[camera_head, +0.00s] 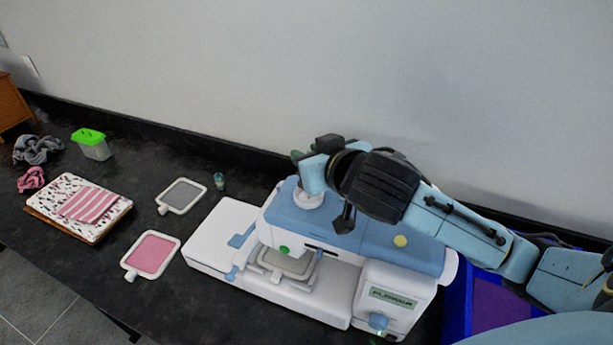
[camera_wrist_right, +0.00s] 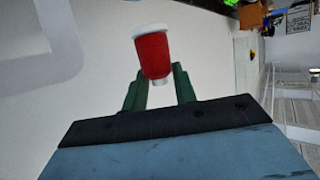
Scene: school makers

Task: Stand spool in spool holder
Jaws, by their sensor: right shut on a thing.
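A red spool with white ends (camera_wrist_right: 152,54) is between the dark green fingers of my right gripper (camera_wrist_right: 157,90) in the right wrist view. The gripper is shut on it. In the head view my right gripper (camera_head: 303,156) is above the left part of the blue-topped white machine (camera_head: 345,228), and the spool is hidden there. A white round part (camera_head: 308,199) on the machine's top, just below my wrist, may be the spool holder; the arm partly covers it, so I cannot tell. My left gripper is not in view.
White-framed hoops (camera_head: 152,251) (camera_head: 182,195) and a small dark green item (camera_head: 219,181) lie left of the machine. A patterned board with striped cloth (camera_head: 90,204) and a green-lidded container (camera_head: 92,145) are farther left. A blue bin (camera_head: 458,298) is at right. The wall is behind.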

